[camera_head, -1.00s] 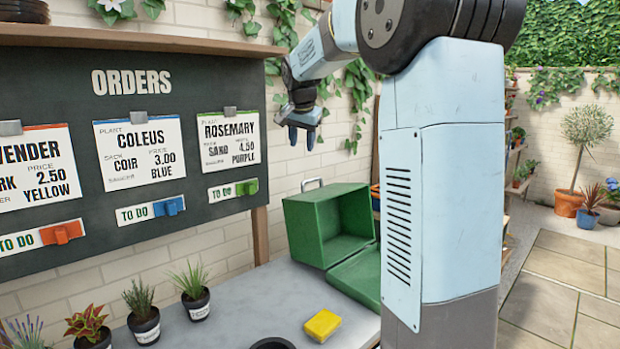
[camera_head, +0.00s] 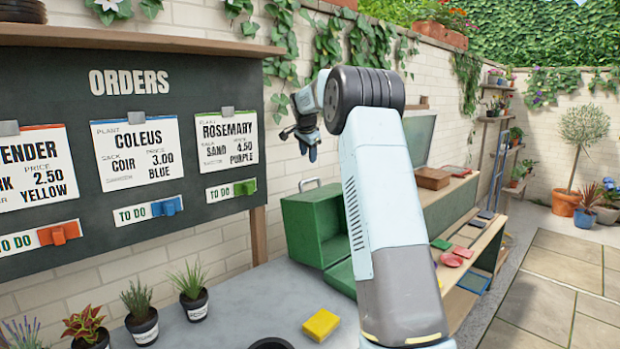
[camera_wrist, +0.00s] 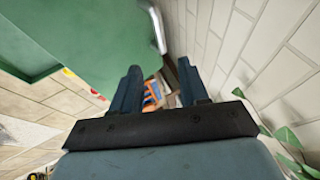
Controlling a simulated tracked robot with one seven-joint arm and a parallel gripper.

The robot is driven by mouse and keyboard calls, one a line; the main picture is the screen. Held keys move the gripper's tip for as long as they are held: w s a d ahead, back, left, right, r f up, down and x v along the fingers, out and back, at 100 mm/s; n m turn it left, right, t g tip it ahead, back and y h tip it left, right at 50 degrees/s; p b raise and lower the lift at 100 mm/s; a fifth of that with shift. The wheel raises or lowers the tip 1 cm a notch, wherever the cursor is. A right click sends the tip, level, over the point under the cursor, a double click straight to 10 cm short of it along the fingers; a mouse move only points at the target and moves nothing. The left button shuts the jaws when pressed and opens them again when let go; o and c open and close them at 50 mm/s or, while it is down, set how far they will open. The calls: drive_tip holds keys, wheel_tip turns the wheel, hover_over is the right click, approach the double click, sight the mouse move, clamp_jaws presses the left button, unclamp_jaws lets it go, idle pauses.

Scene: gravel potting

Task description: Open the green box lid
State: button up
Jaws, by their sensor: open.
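The green box (camera_head: 317,228) stands at the back of the grey counter, near the brick wall. Its front is open and its inside shows dark green; a green lid panel (camera_head: 342,276) lies low in front of it, partly hidden behind my arm. My gripper (camera_head: 309,152) is raised above the box, apart from it, with its fingers pointing down. In the wrist view the two fingers (camera_wrist: 162,90) are spread with nothing between them. A large green surface of the box (camera_wrist: 75,35) fills the upper left there, with its metal handle (camera_wrist: 155,25) beside it.
A yellow block (camera_head: 321,325) and several small potted plants (camera_head: 193,292) stand on the grey counter (camera_head: 240,310). The orders board (camera_head: 150,130) hangs at left. Wooden shelving (camera_head: 470,245) with coloured pieces stands right of my arm. The brick wall is close behind the box.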

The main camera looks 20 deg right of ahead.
sight(310, 179)
drive_tip(key=x, duration=1.2)
drive_tip(key=shift+w+f, duration=0.1)
drive_tip(key=shift+f, duration=0.1)
clamp_jaws()
